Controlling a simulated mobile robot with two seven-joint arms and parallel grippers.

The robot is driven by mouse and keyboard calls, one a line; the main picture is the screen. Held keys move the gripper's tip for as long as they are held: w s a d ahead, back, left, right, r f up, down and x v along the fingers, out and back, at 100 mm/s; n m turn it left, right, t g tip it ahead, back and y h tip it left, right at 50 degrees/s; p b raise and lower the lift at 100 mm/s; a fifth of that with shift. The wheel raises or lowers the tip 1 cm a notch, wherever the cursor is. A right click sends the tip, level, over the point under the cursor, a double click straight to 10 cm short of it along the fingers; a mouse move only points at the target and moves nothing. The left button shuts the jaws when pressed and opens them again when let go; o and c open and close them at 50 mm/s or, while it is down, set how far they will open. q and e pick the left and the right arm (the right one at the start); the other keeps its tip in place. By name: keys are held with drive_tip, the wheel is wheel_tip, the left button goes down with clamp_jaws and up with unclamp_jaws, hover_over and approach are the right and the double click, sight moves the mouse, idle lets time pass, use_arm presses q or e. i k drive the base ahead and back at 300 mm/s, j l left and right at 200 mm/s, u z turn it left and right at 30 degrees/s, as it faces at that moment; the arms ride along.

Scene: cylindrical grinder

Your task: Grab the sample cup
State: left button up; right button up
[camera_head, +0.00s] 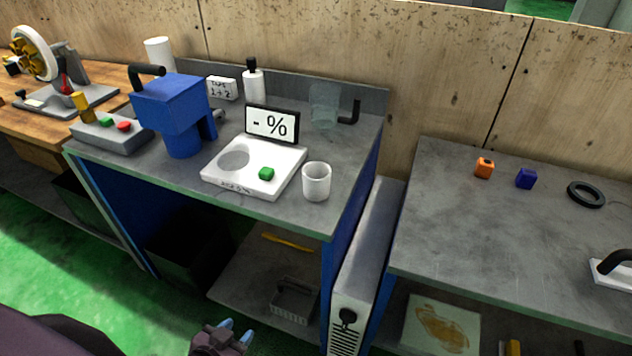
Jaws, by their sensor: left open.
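A small white cup (316,181), which looks like the sample cup, stands upright on the grey bench top, just right of a white measuring device (255,168). That device has a round recess, a green button and a display reading "- %". My left gripper (237,332) is at the bottom edge of the view, low and in front of the bench, well below and left of the cup. Its blue-tipped fingers are apart and hold nothing that I can see. My right gripper is not in view.
A blue grinder (173,108) stands left of the device. A clear container (324,106) and a white bottle (253,82) stand behind. A lower shelf (245,282) holds a grey basket (294,299). Another bench (470,235) is at right, past a radiator (365,260).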

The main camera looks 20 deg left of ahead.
sight(316, 175)
drive_tip(key=j+z, duration=0.15)
drive_tip(key=j, duration=3.15)
